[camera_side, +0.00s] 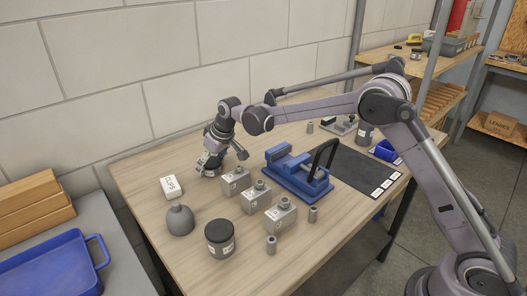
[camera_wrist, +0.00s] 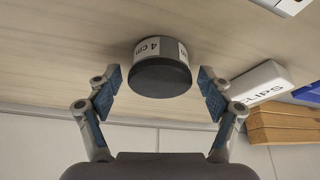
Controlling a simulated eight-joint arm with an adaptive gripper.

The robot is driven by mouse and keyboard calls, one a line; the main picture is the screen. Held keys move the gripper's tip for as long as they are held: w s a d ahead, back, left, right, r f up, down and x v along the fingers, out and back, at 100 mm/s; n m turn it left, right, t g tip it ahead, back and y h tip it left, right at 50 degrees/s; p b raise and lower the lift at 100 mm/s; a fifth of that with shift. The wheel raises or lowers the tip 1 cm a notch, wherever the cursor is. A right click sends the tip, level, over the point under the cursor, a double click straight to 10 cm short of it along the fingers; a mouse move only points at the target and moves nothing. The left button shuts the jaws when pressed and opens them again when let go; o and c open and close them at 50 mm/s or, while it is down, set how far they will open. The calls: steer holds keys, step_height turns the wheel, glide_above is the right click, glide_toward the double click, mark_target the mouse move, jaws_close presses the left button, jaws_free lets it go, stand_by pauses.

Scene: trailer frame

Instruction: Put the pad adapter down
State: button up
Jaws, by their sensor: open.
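A dark round piece with a white label reading "4 cm" (camera_wrist: 160,75), which I take to be the pad adapter, stands on the wooden bench. In the wrist view it sits between my gripper's fingertips (camera_wrist: 160,88), with a gap on both sides. My gripper (camera_side: 207,160) is open, low over the bench near the wall in the side view. There the piece is largely hidden by my fingers.
A white clips box (camera_side: 173,187), a grey flask (camera_side: 180,219) and a dark labelled jar (camera_side: 220,239) stand toward the front left. Several grey labelled blocks (camera_side: 255,198) and a blue vise (camera_side: 297,172) are to the right. A black mat (camera_side: 358,168) lies beyond.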

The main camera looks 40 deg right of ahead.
steer(key=v, duration=1.2)
steer(key=s+d+r+t+h, duration=0.1)
steer(key=s+d+r, duration=0.2)
steer(key=s, duration=0.4)
steer(key=s+d+r+t, duration=0.1)
steer(key=s+d+r, duration=0.15)
steer(key=s, duration=0.35)
steer(key=s+d+r+t+h, duration=0.1)
steer(key=s+d+r, duration=0.15)
steer(key=s, duration=0.45)
steer(key=s+f+m, duration=0.3)
steer(key=s+f, duration=0.6)
steer(key=s, duration=0.3)
steer(key=shift+s+d+f+g+y, duration=0.3)
steer(key=shift+s+d+y, duration=0.1)
steer(key=shift+o, duration=0.5)
